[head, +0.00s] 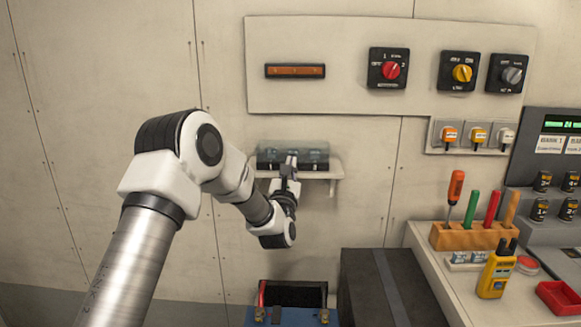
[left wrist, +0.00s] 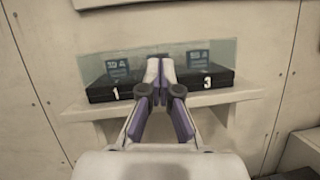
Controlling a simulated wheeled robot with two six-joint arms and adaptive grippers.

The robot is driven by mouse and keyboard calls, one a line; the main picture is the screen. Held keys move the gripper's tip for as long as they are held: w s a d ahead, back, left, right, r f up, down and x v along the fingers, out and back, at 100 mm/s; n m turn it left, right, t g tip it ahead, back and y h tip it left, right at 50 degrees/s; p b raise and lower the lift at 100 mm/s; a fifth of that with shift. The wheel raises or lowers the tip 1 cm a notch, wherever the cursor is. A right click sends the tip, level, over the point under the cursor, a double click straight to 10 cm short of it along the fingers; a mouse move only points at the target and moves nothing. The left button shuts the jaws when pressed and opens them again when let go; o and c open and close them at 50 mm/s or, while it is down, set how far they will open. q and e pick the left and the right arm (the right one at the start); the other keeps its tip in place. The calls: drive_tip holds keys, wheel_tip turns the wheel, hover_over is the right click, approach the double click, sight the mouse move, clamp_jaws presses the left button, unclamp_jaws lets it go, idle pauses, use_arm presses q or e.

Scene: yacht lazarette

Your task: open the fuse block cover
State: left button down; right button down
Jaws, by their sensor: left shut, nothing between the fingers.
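The fuse block (left wrist: 215,79) is a black base marked 1 and 3, with blue fuses standing on it; the fingers hide its middle. It sits on a small pale wall shelf, and in the head view the block (head: 265,161) is partly behind my gripper. Its clear cover (left wrist: 140,58) appears to stand down over the fuses; it also shows in the head view (head: 314,149). My left gripper (head: 290,161) is shut and empty, its fingertips (left wrist: 160,68) in front of the middle of the cover. I cannot tell whether they touch it. My right gripper is not in view.
The shelf (head: 334,175) juts from the wall. Above is a panel (head: 350,50) with rotary switches. At right, a bench (head: 443,268) holds a tool rack (head: 470,237) and a yellow meter (head: 495,276). A dark box (head: 380,285) stands below. The wall left of the shelf is bare.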

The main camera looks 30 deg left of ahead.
use_arm(q)
wheel_tip(320, 180, up, 8)
drive_tip(key=n+g+h+p, duration=0.1)
drive_tip(key=g+h+p, duration=0.1)
drive_tip(key=g+p, duration=0.4)
drive_tip(key=p, duration=0.3)
drive_tip(key=shift+w+a+f+h, duration=0.15)
drive_tip(key=shift+w+f+h, duration=0.1)
drive_tip(key=shift+h, duration=0.15)
idle(0.6)
